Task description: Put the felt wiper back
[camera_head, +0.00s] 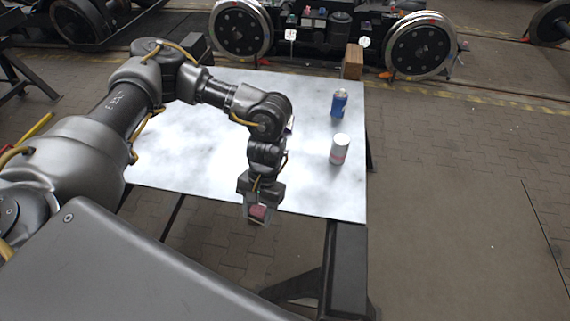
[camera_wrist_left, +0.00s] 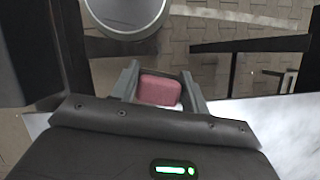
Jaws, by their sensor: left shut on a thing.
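My left gripper (camera_head: 257,213) is shut on a small dark red block, the felt wiper (camera_head: 258,211), near the front edge of the white table (camera_head: 200,150). In the left wrist view the felt wiper (camera_wrist_left: 160,90) sits between the two fingers of the left gripper (camera_wrist_left: 161,88), with a pale strip showing below it. My right gripper is not in view.
A blue can (camera_head: 339,104) and a white can (camera_head: 340,149) stand upright on the table's right side. A brown block (camera_head: 352,62) stands by the table's far right corner. Wheeled bogies (camera_head: 330,35) stand behind. Much of the tabletop is bare.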

